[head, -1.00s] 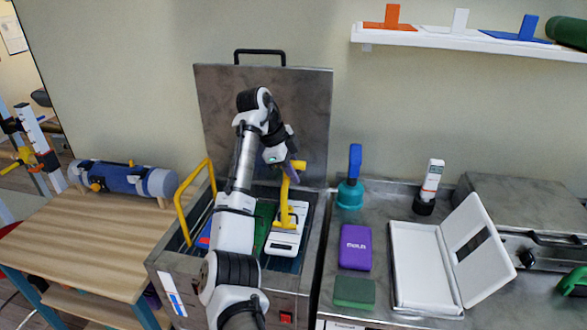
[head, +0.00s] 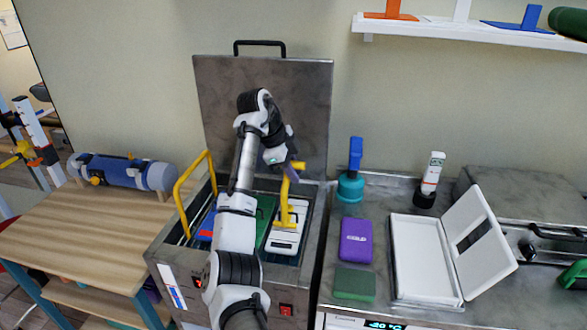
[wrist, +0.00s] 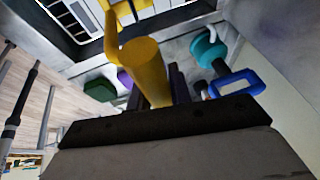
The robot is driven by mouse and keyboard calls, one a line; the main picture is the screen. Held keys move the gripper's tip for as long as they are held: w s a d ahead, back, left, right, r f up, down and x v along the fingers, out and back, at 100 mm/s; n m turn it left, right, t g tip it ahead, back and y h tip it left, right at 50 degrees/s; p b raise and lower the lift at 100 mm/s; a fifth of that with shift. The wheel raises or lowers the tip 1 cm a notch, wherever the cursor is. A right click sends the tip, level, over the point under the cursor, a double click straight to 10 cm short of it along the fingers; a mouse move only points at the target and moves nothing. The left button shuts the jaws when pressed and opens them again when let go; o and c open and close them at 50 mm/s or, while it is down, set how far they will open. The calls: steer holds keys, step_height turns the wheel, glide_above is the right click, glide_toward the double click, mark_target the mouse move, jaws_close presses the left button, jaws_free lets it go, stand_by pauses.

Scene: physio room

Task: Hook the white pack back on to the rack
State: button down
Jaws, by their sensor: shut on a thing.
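My gripper (head: 293,166) is shut on the upper end of a yellow hooked handle (head: 285,200). In the wrist view, this handle (wrist: 145,65) stands between the fingers (wrist: 155,85). Its lower end meets the white pack (head: 286,225), which has a dark label and is in the right part of the open metal tank (head: 310,262). A green pack (head: 265,220) and a blue pack (head: 206,228) are to its left, the blue one partly behind my arm. The rack inside the tank is mostly hidden; I cannot tell whether the white pack touches it.
A raised lid (head: 310,110) stands behind the tank, and a yellow rail (head: 180,200) rises at its left.

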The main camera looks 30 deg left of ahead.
steer(key=shift+f+b, duration=0.35)
steer(key=shift+f, duration=0.55)
stand_by(0.3)
steer(key=s+d+p, duration=0.2)
steer(key=s+p, duration=0.1)
steer(key=s, duration=0.4)
steer(key=shift+s, duration=0.2)
stand_by(1.2)
step_height(320, 180, up, 11)
stand_by(1.4)
steer(key=shift+w+d, duration=0.1)
